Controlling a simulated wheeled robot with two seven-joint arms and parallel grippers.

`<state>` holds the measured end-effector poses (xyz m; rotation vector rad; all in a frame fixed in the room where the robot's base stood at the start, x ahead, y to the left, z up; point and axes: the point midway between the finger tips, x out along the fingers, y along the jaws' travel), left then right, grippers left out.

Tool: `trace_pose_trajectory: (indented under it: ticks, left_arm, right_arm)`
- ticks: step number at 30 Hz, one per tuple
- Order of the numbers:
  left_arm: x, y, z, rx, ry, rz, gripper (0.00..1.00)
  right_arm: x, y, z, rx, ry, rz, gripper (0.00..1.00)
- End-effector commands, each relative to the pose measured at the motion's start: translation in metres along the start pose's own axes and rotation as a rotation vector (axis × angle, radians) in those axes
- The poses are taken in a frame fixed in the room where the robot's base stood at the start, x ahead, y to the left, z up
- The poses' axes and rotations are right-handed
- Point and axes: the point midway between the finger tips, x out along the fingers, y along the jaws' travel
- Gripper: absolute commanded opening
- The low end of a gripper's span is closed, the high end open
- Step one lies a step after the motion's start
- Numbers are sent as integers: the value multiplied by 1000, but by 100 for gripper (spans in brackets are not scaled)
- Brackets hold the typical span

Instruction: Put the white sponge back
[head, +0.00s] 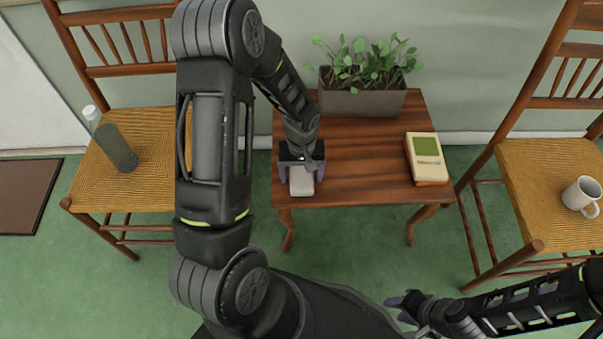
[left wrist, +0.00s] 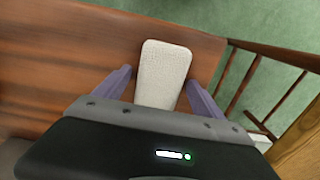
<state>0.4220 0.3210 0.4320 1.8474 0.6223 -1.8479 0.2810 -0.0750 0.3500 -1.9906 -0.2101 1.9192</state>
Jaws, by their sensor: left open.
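The white sponge (head: 301,184) is a pale rounded block at the front left edge of the small wooden table. It also shows in the left wrist view (left wrist: 163,72), between the two fingers. My left gripper (head: 302,174) is open, pointing down at the table, with one finger on each side of the sponge. In the left wrist view gaps show between the fingers (left wrist: 158,92) and the sponge. The near end of the sponge is hidden by the gripper body. My right gripper (head: 399,308) is low at the front right, away from the table, with nothing visible in it.
A planter with green leaves (head: 362,102) stands at the table's back. A chair on the left holds a bottle (head: 117,148); a chair on the right holds a mug (head: 581,194). The table (head: 362,160) is clear in the middle.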

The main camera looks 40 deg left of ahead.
Motion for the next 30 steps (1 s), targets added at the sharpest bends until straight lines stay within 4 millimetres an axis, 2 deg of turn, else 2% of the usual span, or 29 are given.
trace_pose_trajectory:
  ticks: [5,8,18,22,26,30]
  left_arm:
    - [-8,0,0,0,1,1,80]
    - [-20,0,-1,0,3,1,80]
    - [-89,0,-1,0,4,2,80]
    - [-110,0,-1,-1,3,2,80]
    - [-121,0,0,0,1,0,80]
    - [-124,0,0,1,0,0,80]
  right_arm:
    - [-4,-2,1,-1,-2,-1,36]
    - [-8,-4,1,-2,-2,-1,36]
    - [-25,-10,1,-3,-2,-1,36]
    - [-30,-12,1,-4,-2,-1,36]
    - [-31,-13,1,-4,-2,-1,36]
    - [-31,-13,1,-4,-2,-1,36]
